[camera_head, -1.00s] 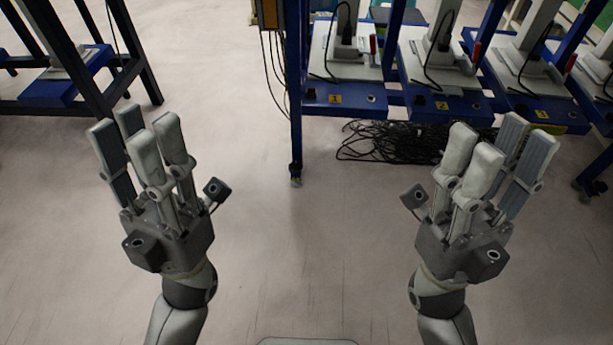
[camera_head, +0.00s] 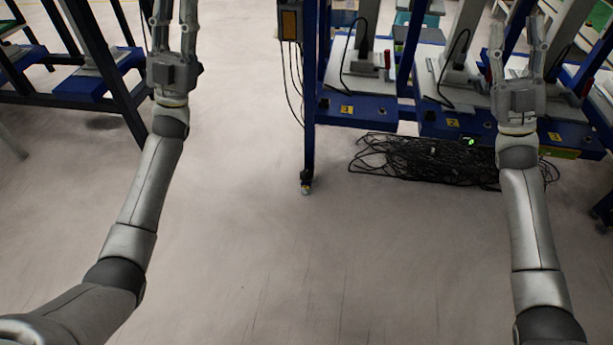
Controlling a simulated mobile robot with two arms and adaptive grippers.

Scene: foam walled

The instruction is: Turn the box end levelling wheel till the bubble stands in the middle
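I cannot make out a levelling wheel or a bubble in the head view. My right gripper (camera_head: 517,32) is raised at the upper right, in front of the blue workstations. Its fingers stand apart with nothing seen between them. My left gripper (camera_head: 174,18) is at the upper left, its fingers apart and their tips at the top edge of the picture. A small bright green spot (camera_head: 470,142) shows on the blue front ledge left of my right wrist. I cannot tell what it is.
Blue workstations (camera_head: 375,107) with numbered yellow labels stand in a row at the upper right. Black cables (camera_head: 420,160) lie heaped below them. A caster leg (camera_head: 306,185) stands left of the cables. A dark blue bench (camera_head: 95,85) is at the left. The middle floor is clear.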

